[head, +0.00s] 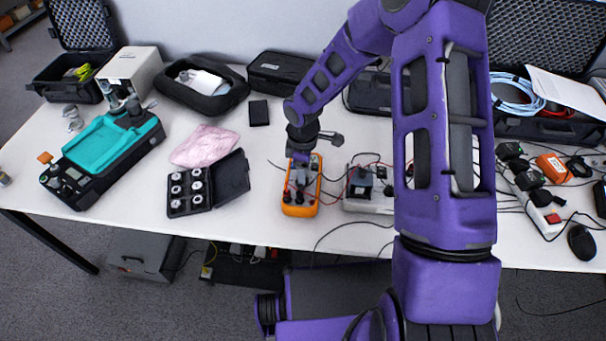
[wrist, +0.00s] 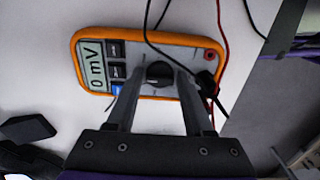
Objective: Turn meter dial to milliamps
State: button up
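The orange and grey meter (head: 299,208) lies on the white table, below my purple arm in the head view. It also shows in the wrist view (wrist: 140,88), where its display (wrist: 97,72) reads "0 mV". The black round dial (wrist: 159,74) is near the middle of its face. My gripper (wrist: 161,78) is over the meter, with its two fingertips on either side of the dial. The fingers are apart; I cannot tell whether they touch the dial. In the head view the gripper (head: 300,158) is mostly hidden by my arm.
Black and red leads run from the meter's right end in the wrist view. A grey device (head: 366,190) stands right of the meter. An open black case of round weights (head: 188,190) and a pink cloth (head: 204,146) lie to the left. The table's front edge is close below the meter.

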grip_shut()
jog(key=shift+m, duration=0.3)
jog(key=m+b, duration=0.2)
jog(key=m, duration=0.1)
jog(key=shift+f+m, duration=0.1)
jog(key=shift+m, duration=0.2)
jog(key=shift+m+b, duration=0.8)
jog(key=shift+m, duration=1)
jog(key=shift+o, duration=2.1)
grip_release()
